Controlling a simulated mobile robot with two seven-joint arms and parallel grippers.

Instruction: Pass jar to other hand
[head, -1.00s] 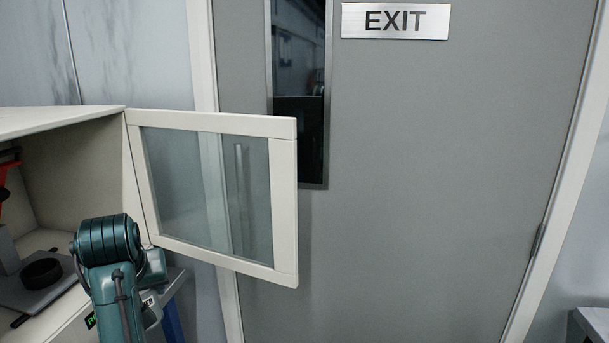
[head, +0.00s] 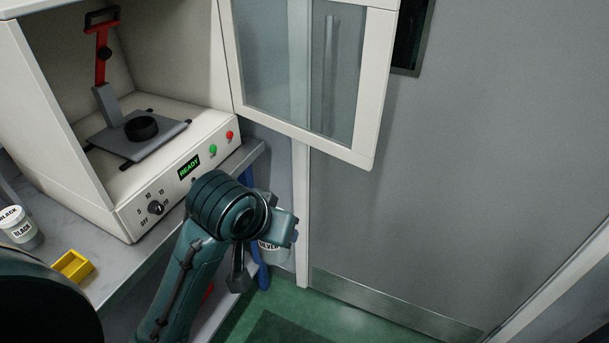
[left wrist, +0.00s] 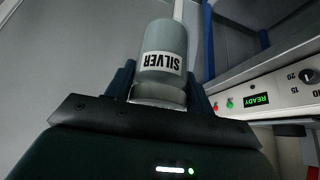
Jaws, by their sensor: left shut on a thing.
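The jar (left wrist: 165,38) is grey with a white label reading SILVER, upside down in the left wrist view. My left gripper (left wrist: 160,82) is shut on it, one finger on each side. In the head view my left arm reaches up from the bottom. The jar (head: 272,252) shows only partly there, behind and below my wrist, with part of its label visible. The fingers are hidden in the head view. My right gripper is not in view.
A white cabinet machine (head: 185,160) with a READY display stands on a grey bench (head: 110,270), its glass door (head: 300,75) swung open. A grey door (head: 480,130) stands behind at the right.

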